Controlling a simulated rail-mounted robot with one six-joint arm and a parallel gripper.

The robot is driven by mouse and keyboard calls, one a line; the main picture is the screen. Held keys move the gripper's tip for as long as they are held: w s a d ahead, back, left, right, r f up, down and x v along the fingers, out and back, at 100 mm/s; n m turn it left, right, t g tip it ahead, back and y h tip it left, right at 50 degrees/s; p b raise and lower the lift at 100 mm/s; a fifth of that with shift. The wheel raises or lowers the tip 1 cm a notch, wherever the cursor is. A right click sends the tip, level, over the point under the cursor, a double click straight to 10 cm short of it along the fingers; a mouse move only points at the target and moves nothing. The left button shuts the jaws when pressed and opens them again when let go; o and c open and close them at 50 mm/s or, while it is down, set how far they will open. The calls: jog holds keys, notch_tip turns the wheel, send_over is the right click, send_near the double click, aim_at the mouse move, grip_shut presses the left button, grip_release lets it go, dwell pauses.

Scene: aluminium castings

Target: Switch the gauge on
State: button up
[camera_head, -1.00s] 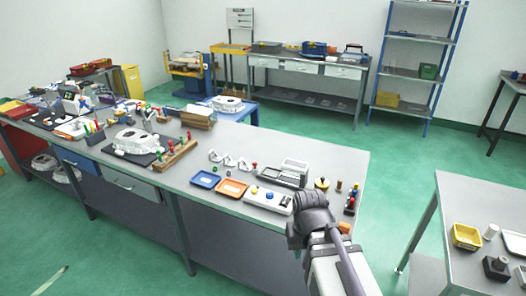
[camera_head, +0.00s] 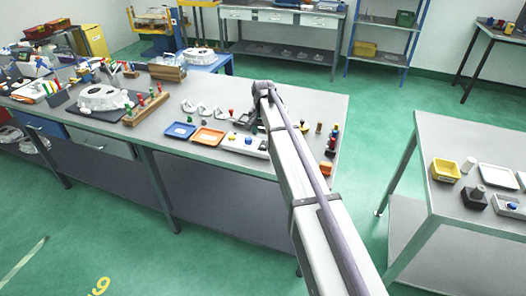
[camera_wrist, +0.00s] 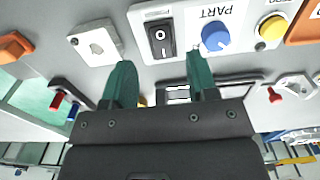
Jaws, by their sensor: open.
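A light grey panel (camera_wrist: 187,42) lies before my gripper in the wrist view. It carries a black rocker switch (camera_wrist: 159,38) marked I and O, a blue knob (camera_wrist: 214,35) beside the word PART, and a yellow button (camera_wrist: 271,27). I cannot tell which way the rocker is tipped. My gripper (camera_wrist: 160,75) is open and empty, its green fingers apart, with the rocker between and beyond their tips. The panel (camera_head: 236,145) also shows in the head view on the long bench, partly covered by my arm. My fingers are hidden there.
A blue tray (camera_head: 180,130) and an orange tray (camera_head: 208,137) lie left of the panel. A white plate (camera_wrist: 95,45) with a small fitting is close to one finger in the wrist view. A side table (camera_head: 440,135) stands right, across a floor gap.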

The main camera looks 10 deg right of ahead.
aim_at(263, 147)
notch_tip(263, 147, down, 6)
jog(key=b, duration=0.4)
jog(key=shift+f+b, duration=0.25)
jog(key=shift+b, duration=0.05)
jog(key=shift+r, duration=0.15)
jog(key=shift+c, duration=0.3)
